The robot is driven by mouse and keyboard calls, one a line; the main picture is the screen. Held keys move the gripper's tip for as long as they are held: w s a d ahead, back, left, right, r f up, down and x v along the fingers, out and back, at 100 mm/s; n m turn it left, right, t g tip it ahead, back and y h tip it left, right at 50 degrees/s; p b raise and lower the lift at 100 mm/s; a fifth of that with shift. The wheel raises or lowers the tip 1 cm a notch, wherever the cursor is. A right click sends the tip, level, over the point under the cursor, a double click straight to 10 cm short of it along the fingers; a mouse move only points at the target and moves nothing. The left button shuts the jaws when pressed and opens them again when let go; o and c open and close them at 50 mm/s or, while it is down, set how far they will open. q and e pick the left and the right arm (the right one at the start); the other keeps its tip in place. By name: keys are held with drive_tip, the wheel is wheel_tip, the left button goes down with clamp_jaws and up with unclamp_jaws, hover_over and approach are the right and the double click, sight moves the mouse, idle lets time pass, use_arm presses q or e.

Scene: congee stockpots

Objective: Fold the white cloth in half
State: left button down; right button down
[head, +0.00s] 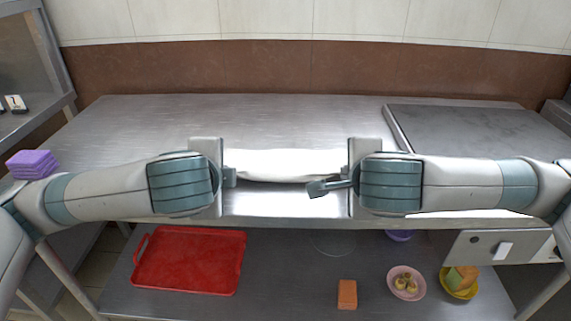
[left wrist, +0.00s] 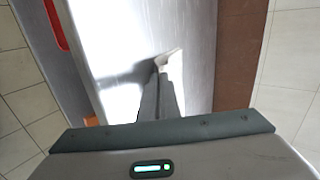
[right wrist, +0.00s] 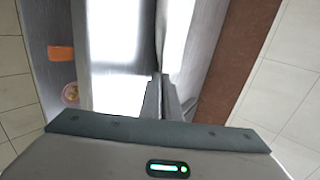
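The white cloth (head: 285,163) is a narrow bunched strip near the front edge of the steel counter, between my two grippers. My left gripper (head: 230,177) is at its left end. In the left wrist view its fingers (left wrist: 160,75) are together with a small pale piece of cloth (left wrist: 171,60) at the tips. My right gripper (head: 318,187) is at the cloth's lower right edge. In the right wrist view its fingers (right wrist: 159,76) are close together and the cloth (right wrist: 175,38) runs down to their tips. My wrists hide the cloth's ends in the head view.
The steel counter (head: 230,115) is clear behind the cloth, with a raised dark panel (head: 480,135) at right. Purple blocks (head: 32,163) are at far left. On the lower shelf are a red tray (head: 190,262), an orange block (head: 347,294), a pink bowl (head: 394,291) and a yellow bowl (head: 446,287).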

use_arm(q)
drive_tip(key=c, duration=1.7)
unclamp_jaws()
use_arm(e)
drive_tip(key=c, duration=1.7)
unclamp_jaws()
